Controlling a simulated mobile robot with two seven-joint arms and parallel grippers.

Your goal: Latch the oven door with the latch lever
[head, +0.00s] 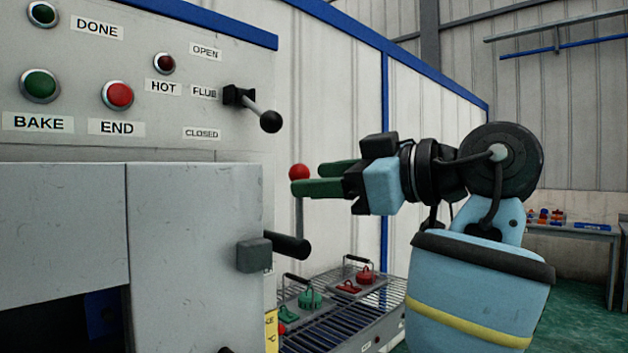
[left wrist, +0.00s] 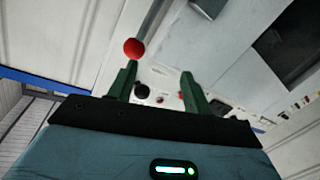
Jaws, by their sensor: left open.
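A lever with a red ball knob (head: 299,172) on a thin upright rod stands beside the oven's right side; I take it for the latch lever. My left gripper (head: 308,179) is open, its green fingers pointing left at the knob. In the left wrist view the red knob (left wrist: 134,48) shows near the tip of the left-hand finger, not clearly between the fingers (left wrist: 157,84). I cannot tell whether they touch. The oven front has grey panels (head: 195,225) above a dark opening at lower left; which panel is the door is unclear. My right gripper is not in view.
A black handle (head: 290,245) on a grey block sticks out below the knob. A flue lever with a black ball (head: 270,121) juts from the button panel. A roller rack (head: 345,325) holds red and green parts. A bench (head: 570,228) stands far right.

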